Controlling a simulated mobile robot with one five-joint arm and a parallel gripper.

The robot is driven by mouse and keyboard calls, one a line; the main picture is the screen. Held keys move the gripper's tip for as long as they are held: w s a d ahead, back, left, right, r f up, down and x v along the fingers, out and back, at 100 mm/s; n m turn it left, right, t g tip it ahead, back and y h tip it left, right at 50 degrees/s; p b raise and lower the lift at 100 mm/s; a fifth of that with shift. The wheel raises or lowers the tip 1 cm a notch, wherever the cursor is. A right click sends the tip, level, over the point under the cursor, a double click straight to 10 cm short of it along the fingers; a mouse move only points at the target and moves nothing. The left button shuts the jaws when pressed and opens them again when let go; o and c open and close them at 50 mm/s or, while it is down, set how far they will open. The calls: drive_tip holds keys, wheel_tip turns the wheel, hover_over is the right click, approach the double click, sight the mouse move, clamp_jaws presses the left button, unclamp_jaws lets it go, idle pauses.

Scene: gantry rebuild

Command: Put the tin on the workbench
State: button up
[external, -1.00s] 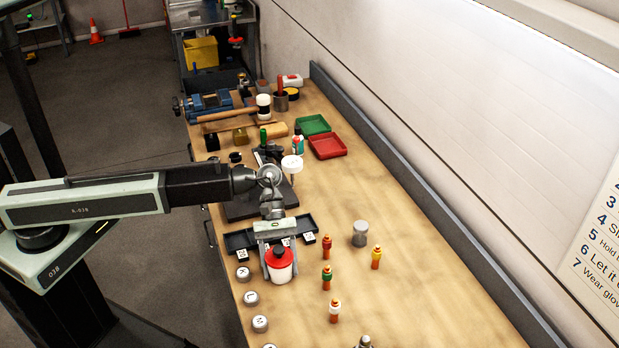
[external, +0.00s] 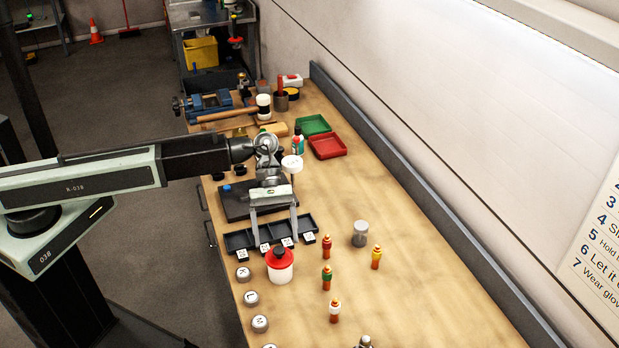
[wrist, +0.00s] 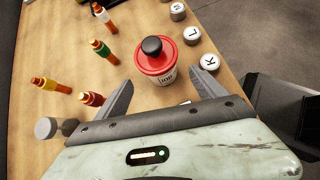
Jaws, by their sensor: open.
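The white tin (external: 280,273) with a red lid and black knob stands upright on the wooden workbench (external: 430,295), near its left edge. It also shows in the wrist view (wrist: 155,88), with dark lettering on its side. My gripper (external: 274,241) is open and empty, with its fingers above and behind the tin in the external view. In the wrist view the tin stands beyond the gap between the fingertips, apart from both fingers.
Lettered round caps (external: 251,298) line the left edge. Several small orange bottles (external: 327,276) and a grey jar (external: 360,234) stand to the right. A black divided tray (external: 240,240) with white tags lies behind the tin. The bench's right front is clear.

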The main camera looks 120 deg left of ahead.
drive_tip(key=p+v, duration=0.1)
drive_tip(key=v, duration=0.2)
drive_tip(key=shift+s+a+r, duration=0.1)
drive_tip(key=shift+a+r, duration=0.05)
drive_tip(key=shift+a, duration=0.05)
drive_tip(key=shift+d, duration=0.1)
